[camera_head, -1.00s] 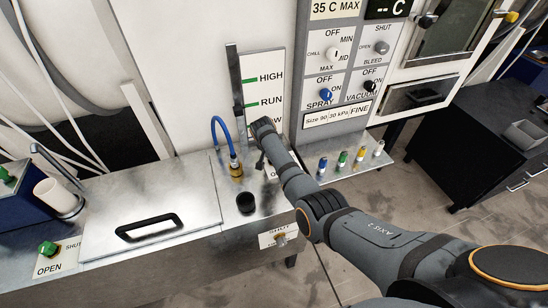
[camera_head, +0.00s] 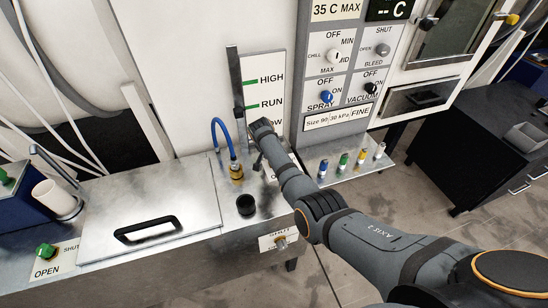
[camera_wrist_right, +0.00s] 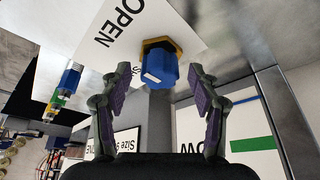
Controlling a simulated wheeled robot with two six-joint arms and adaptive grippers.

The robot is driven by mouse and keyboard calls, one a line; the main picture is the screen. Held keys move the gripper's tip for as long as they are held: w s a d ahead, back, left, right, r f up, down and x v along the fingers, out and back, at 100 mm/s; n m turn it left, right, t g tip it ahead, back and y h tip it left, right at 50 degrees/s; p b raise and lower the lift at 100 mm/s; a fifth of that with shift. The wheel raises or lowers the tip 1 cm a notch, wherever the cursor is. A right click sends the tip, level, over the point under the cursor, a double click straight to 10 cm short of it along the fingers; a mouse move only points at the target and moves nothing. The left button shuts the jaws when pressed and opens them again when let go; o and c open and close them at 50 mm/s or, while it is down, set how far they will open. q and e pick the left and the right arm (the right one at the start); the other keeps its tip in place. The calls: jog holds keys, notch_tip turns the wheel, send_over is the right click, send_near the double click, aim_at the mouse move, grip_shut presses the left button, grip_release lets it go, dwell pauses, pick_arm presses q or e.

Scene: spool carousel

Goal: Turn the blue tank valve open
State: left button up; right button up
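The blue valve knob (camera_wrist_right: 160,66) shows in the right wrist view, on a brass-coloured hex base against a white plate marked OPEN (camera_wrist_right: 118,28). My right gripper (camera_wrist_right: 151,75) is open, its two fingers on either side of the knob with visible gaps. The knob appears just beyond or level with the fingertips; I cannot tell the exact depth. In the head view my right gripper (camera_head: 259,160) points down at the steel tank top, beside the white label, and hides the knob. My left gripper is not in view.
A blue hose (camera_head: 222,138) on a brass fitting and a black cap (camera_head: 246,205) stand close left of my right gripper. The tank lid has a black handle (camera_head: 148,229). A green knob (camera_head: 46,250) sits far left. Several small coloured-top bottles (camera_head: 342,162) stand on the right shelf.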

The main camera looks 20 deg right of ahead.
jog(key=shift+r, duration=0.1)
jog(key=v, duration=1.1)
jog(key=shift+s+a+r, duration=0.15)
jog(key=shift+a+r, duration=0.05)
jog(key=shift+r, duration=0.15)
jog(key=shift+f, duration=0.1)
